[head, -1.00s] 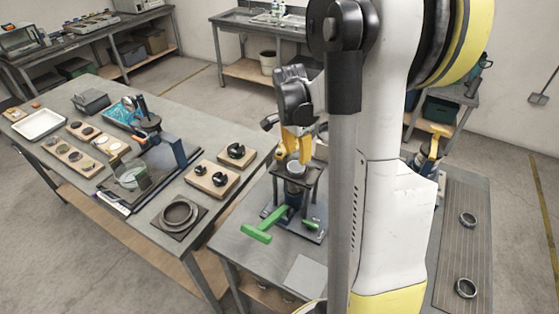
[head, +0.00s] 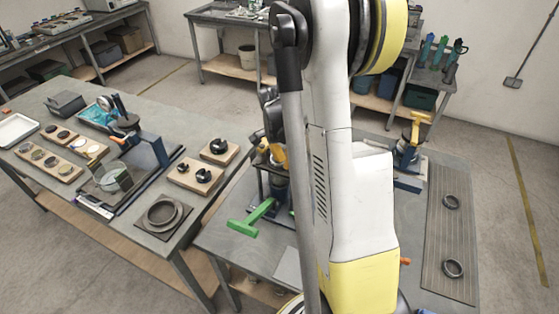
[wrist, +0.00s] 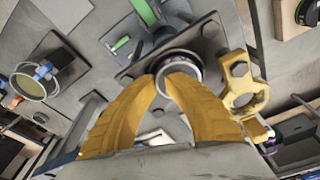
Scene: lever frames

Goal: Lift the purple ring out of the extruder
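The extruder is a dark stand (head: 276,186) with a green lever handle (head: 251,217), on the near bench; my arm hides much of it in the head view. In the wrist view, its plate (wrist: 213,35) bears a round grey ring-like part (wrist: 182,58) with a dark rim. No clear purple shows on it, so I cannot tell if it is the purple ring. My gripper (wrist: 160,82) has its yellow fingers pointing at this part, tips at its near edge with a small gap between them. I cannot tell whether they grip it. In the head view the gripper is mostly hidden.
A second stand with a yellow top (head: 411,139) is right of my arm. Two dark rings (head: 452,268) lie on a ribbed mat (head: 433,275) at right. The left table (head: 110,212) holds wooden blocks, a ring on a dark plate (head: 164,213) and trays.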

